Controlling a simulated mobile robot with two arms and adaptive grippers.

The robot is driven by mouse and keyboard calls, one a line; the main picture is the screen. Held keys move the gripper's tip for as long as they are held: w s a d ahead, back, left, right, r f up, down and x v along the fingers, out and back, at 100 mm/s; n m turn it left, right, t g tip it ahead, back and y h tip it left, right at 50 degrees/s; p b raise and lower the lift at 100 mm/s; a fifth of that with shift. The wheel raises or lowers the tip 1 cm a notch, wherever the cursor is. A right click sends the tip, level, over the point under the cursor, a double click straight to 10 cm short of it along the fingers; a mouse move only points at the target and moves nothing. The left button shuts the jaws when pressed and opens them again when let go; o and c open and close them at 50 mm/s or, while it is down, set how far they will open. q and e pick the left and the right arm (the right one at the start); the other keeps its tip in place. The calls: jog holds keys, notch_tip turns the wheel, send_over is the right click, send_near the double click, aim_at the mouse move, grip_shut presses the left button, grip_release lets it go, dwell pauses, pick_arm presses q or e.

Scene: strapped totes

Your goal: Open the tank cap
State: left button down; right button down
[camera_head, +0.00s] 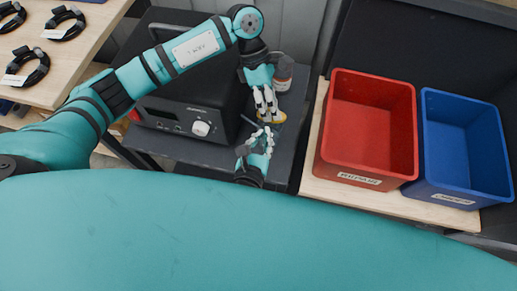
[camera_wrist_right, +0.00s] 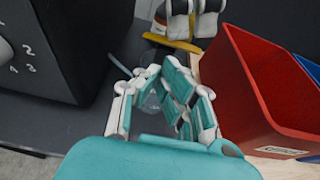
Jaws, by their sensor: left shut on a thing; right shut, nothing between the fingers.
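My left gripper (camera_head: 266,105) reaches down from above and is shut on a small yellow piece (camera_head: 274,118). The yellow piece also shows in the right wrist view (camera_wrist_right: 172,42), under the left fingers. I cannot tell whether it is the tank cap or whether it is attached to anything below. My right gripper (camera_head: 255,142) is just below and apart from it, shut and empty. Its fingers (camera_wrist_right: 168,92) show in the right wrist view, with a pale, unclear round shape behind them. An orange and white canister (camera_head: 283,72) stands behind the left gripper, partly hidden.
A black machine (camera_head: 187,95) with a white knob (camera_head: 201,128) stands left of the grippers, with a thin rod beside it. A red bin (camera_head: 340,165) and a blue bin (camera_head: 450,185) stand close on the right. Several cable coils (camera_head: 66,24) lie on the left table.

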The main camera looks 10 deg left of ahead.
pick_arm(q)
jog(key=shift+w+a, duration=0.1)
jog(key=shift+w, duration=0.35)
pick_arm(e)
jog(key=shift+w+r, duration=0.2)
jog(key=shift+r, duration=0.05)
pick_arm(q)
jog(key=shift+f, duration=0.1)
pick_arm(e)
jog(key=shift+w+r, duration=0.35)
jog(key=shift+r, duration=0.35)
pick_arm(q)
jog(key=c, duration=1.5)
grip_release()
jog(key=shift+o, duration=0.2)
jog(key=shift+f, duration=0.15)
pick_arm(e)
jog(key=shift+w, duration=0.2)
pick_arm(q)
jog(key=shift+s+f, duration=0.1)
jog(key=shift+s, duration=0.05)
